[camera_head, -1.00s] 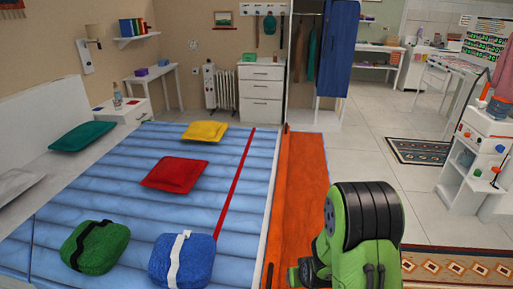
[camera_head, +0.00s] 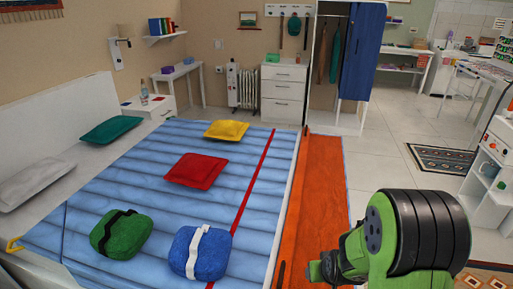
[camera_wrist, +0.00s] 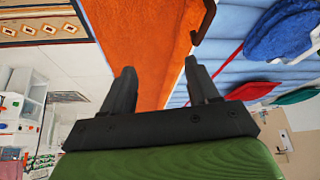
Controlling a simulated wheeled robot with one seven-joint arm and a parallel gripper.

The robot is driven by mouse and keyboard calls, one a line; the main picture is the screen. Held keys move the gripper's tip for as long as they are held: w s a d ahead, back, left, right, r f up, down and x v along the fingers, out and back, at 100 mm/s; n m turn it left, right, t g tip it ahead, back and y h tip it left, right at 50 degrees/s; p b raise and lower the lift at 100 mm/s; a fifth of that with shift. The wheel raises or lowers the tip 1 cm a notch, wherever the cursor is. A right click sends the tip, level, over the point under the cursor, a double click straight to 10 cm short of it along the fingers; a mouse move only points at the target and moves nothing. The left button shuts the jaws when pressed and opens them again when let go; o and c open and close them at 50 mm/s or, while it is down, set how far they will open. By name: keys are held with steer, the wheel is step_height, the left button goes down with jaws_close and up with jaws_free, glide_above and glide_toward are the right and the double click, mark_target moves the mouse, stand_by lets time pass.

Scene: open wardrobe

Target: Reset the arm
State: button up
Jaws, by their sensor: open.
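My green and black arm (camera_head: 415,235) shows at the lower right of the head view, beside the orange strip on the floor. In the wrist view my gripper (camera_wrist: 160,85) is open, with its two dark fingers apart and nothing between them. The wrist picture is turned, with the bed at its upper right. In the head view the fingers are not clearly seen.
A bed with a blue striped cover (camera_head: 125,178) fills the left, bearing red (camera_head: 195,170), yellow and teal pillows and green (camera_head: 121,235) and blue (camera_head: 199,252) bundles. A white shelf unit (camera_head: 490,180) stands at right. The tiled floor (camera_head: 385,150) ahead is mostly clear.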

steer(key=w+a+r+p+v, duration=0.15)
steer(key=p+v, duration=0.45)
steer(key=v, duration=1.8)
steer(key=s+r+p, duration=0.3)
steer(key=s+r, duration=0.5)
steer(key=s, duration=0.4)
steer(key=shift+s+a+r+p, duration=0.15)
steer(key=shift+a+r+p, duration=0.15)
steer(key=shift+a+p, duration=0.15)
